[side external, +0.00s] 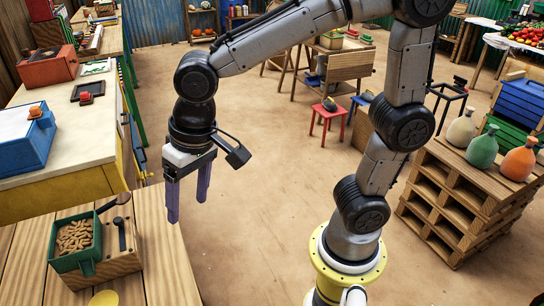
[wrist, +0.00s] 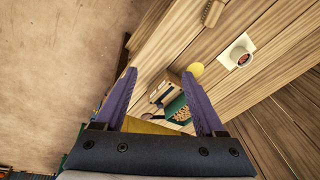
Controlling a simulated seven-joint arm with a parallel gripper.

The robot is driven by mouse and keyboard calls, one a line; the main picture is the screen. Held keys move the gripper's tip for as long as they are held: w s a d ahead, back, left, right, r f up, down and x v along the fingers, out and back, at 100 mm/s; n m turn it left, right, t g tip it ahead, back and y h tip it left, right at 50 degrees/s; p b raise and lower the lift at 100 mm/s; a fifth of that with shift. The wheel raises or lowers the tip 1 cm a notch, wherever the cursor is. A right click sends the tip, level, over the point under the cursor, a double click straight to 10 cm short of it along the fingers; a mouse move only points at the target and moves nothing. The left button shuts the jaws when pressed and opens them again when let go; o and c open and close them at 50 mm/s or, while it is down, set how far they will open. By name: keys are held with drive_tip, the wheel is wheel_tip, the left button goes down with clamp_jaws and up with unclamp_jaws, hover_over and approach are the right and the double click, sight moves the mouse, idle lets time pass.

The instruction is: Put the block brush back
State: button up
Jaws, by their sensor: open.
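I cannot tell for sure which thing is the block brush. A small brown wooden piece (wrist: 213,12), possibly the brush, lies on the plank table at the top of the wrist view. A wooden block (side external: 122,262) with a dark upright handle stands beside a green box of peanuts (side external: 68,262) in the side view. A dark brown piece shows at the block's back edge. My gripper (side external: 188,205) is open and empty, with purple fingers pointing down, above and to the right of the block.
A counter with a blue box (side external: 25,140) stands behind at left.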

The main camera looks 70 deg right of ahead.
drive_tip(key=s+d+r+n+t+h, duration=0.1)
drive_tip(key=s+d+r+n+t, duration=0.1)
drive_tip(key=s+d, duration=0.9)
drive_tip(key=d+t, duration=0.1)
drive_tip(key=d, duration=0.2)
drive_tip(key=shift+s+n, duration=0.3)
drive_tip(key=shift+s, duration=0.1)
drive_tip(key=shift+d, duration=0.1)
